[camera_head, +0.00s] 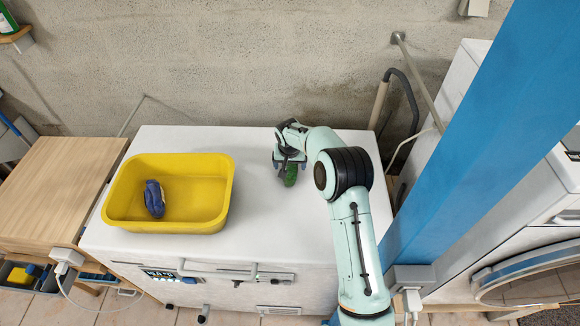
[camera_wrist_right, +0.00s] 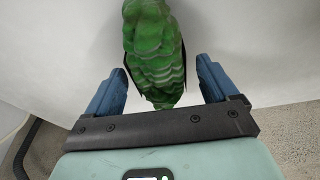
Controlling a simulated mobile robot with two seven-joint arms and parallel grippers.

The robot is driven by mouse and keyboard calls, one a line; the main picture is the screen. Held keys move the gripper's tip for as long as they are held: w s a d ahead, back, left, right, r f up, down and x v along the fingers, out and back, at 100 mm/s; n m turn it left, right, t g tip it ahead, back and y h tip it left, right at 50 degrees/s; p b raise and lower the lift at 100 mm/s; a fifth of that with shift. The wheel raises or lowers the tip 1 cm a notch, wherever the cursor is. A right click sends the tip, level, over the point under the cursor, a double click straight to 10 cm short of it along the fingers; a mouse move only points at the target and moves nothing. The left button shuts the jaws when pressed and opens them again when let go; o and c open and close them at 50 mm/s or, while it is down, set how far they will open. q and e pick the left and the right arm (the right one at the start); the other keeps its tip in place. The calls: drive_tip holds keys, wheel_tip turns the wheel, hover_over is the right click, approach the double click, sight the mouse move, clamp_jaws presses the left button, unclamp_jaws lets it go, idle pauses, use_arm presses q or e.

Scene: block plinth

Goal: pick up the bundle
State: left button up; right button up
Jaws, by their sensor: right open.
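A green bundle (camera_head: 290,176) with a ridged, pale-streaked surface is on the white top of the cabinet, right of its middle. My right gripper (camera_head: 290,164) is over it and partly hides it in the head view. In the right wrist view the green bundle (camera_wrist_right: 154,55) lies between the two blue fingers of the open right gripper (camera_wrist_right: 161,66). A gap shows on each side, and its far end is cut off by the frame. My left gripper is not in view.
A yellow tub (camera_head: 222,200) stands on the left of the white cabinet top (camera_head: 275,225), with a dark blue bundle-like item (camera_head: 154,199) inside. A concrete wall (camera_head: 230,60) rises behind. A blue post (camera_head: 480,130) stands at the right. The top between tub and gripper is clear.

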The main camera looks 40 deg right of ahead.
drive_tip(key=c, duration=1.2)
drive_tip(key=shift+r, duration=0.1)
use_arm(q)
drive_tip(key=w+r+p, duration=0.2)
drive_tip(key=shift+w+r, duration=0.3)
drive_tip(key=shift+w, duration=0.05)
use_arm(e)
wheel_tip(320, 180, up, 20)
drive_tip(key=shift+f, duration=0.1)
